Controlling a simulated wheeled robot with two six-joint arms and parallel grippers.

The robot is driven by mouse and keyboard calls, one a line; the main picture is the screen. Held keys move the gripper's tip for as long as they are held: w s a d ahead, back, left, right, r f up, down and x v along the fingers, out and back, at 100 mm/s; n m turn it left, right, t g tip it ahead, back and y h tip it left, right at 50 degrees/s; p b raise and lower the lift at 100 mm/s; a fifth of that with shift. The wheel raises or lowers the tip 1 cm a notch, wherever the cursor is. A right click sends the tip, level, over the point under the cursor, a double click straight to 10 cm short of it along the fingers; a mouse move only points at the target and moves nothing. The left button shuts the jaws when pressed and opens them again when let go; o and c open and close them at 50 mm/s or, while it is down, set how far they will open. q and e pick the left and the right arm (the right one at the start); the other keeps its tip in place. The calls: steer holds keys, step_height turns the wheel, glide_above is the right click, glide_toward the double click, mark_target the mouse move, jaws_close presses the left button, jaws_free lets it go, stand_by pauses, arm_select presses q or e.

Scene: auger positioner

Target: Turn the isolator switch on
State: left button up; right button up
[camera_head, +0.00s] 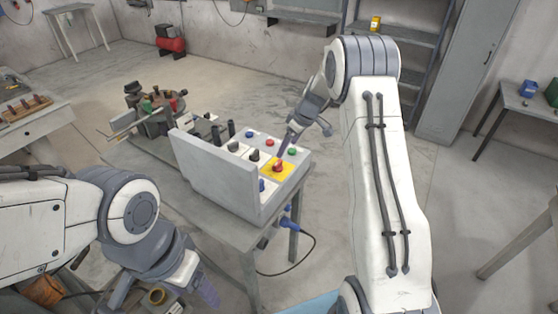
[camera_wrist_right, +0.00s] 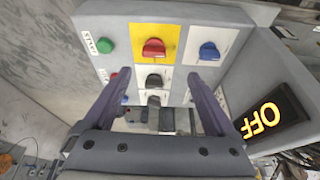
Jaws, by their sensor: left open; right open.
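A grey control box (camera_head: 215,168) stands on a bench. A red rotary knob (camera_head: 278,166) sits on its yellow plate; the red knob also shows in the right wrist view (camera_wrist_right: 154,48). No label names the isolator switch that I can read. My right gripper (camera_head: 300,138) is open and empty over the panel. In the right wrist view its fingers (camera_wrist_right: 158,76) are spread, pointing toward the red knob and apart from it. A sign (camera_wrist_right: 266,117) on the box glows orange with OFF. My left gripper (camera_head: 182,293) is open and empty at the lower left, away from the panel.
Near the red knob are a green START button (camera_wrist_right: 105,45), a blue knob (camera_wrist_right: 208,51) and black knobs (camera_wrist_right: 154,80). A bench (camera_head: 225,232) carries the box and a cluttered machine (camera_head: 155,108). A blue plug and cable (camera_head: 287,222) hang at its edge.

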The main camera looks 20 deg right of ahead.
mark_target(278, 162)
steer(key=shift+n, duration=0.3)
steer(key=p+x, duration=0.1)
steer(key=x, duration=0.2)
steer(key=p+x, duration=0.1)
steer(key=x, duration=0.3)
steer(key=w+p+x, duration=0.1)
steer(key=x, duration=0.3)
steer(key=shift+w+d+p, duration=0.1)
steer(key=shift+d+p, duration=0.15)
steer(key=shift+p, duration=0.1)
steer(key=c, duration=1.4)
